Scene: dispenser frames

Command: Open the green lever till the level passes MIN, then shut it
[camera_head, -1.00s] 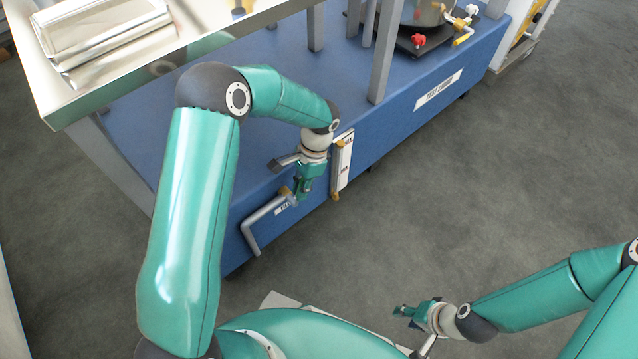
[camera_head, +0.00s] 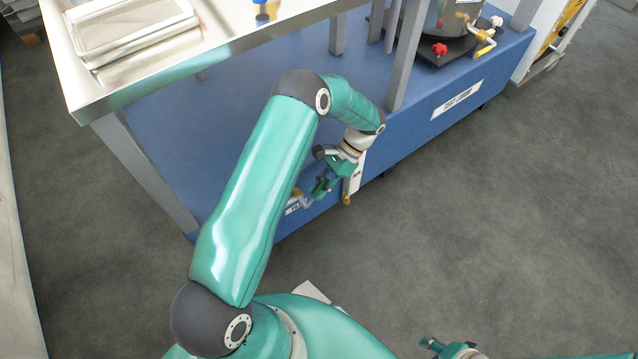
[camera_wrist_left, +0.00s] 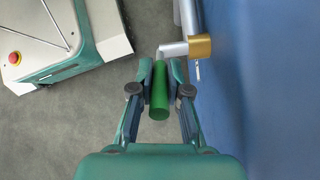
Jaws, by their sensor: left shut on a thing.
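The green lever (camera_wrist_left: 159,97) is between the fingers of my left gripper (camera_wrist_left: 160,82) in the left wrist view. The gripper is shut on it. Its grey crank joins a brass valve (camera_wrist_left: 200,46) beside the blue wall. In the head view my left gripper (camera_head: 322,190) is in front of the blue base's side and hides the lever. The white level gauge (camera_head: 355,180) has a brass lower end and is partly covered by my left wrist and gripper. Its level cannot be read. My right gripper (camera_head: 436,346) is at the bottom edge, its opening unclear.
The blue base (camera_head: 420,122) carries grey posts and a black plate with a vessel and red knobs (camera_head: 440,49). A metal table (camera_head: 95,100) overhangs at upper left. A small FILL-like label (camera_head: 293,208) is beside the valve. Grey floor is clear at right.

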